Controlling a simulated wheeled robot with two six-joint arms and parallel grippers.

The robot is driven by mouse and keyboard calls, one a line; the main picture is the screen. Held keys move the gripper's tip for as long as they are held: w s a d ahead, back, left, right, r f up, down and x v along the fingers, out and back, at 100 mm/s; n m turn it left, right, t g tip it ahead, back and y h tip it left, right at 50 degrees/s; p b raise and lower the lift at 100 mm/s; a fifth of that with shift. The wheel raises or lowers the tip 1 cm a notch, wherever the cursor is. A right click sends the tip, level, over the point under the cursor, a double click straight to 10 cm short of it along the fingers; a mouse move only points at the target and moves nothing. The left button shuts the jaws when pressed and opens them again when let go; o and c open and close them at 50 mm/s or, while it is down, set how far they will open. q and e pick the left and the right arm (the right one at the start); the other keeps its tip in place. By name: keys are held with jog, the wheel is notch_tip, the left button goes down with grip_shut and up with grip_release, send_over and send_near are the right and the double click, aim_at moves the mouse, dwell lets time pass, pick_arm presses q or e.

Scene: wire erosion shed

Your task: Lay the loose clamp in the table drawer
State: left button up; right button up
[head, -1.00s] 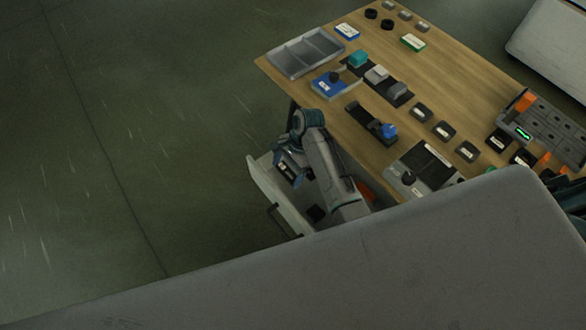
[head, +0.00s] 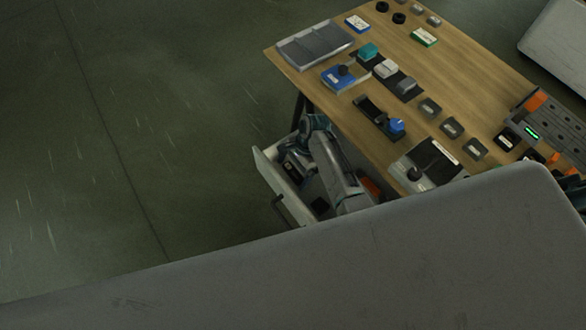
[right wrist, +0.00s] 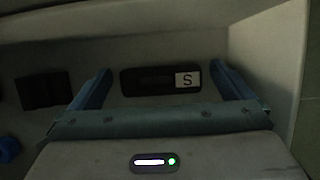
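The table drawer (head: 275,183) is pulled open under the table's left end. My right gripper (head: 297,167) is down inside it, seen from above and partly hidden by my arm. In the right wrist view my right gripper (right wrist: 163,88) has its two blue fingers spread wide. A dark bar-shaped piece with a white "S" label (right wrist: 150,81), which looks like the clamp, lies flat on the drawer floor between the fingertips, with a gap on each side. It shows small and dark in the head view.
A dark block (right wrist: 43,90) lies left of the fingers in the drawer, with a blue object (right wrist: 8,150) at the edge. The drawer wall (right wrist: 268,65) is close on the right. The wooden table (head: 455,80) above holds a grey tray (head: 314,46) and several labelled parts.

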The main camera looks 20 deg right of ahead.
jog(key=v, duration=1.2)
jog(key=shift+r, duration=0.15)
jog(key=shift+s, duration=0.1)
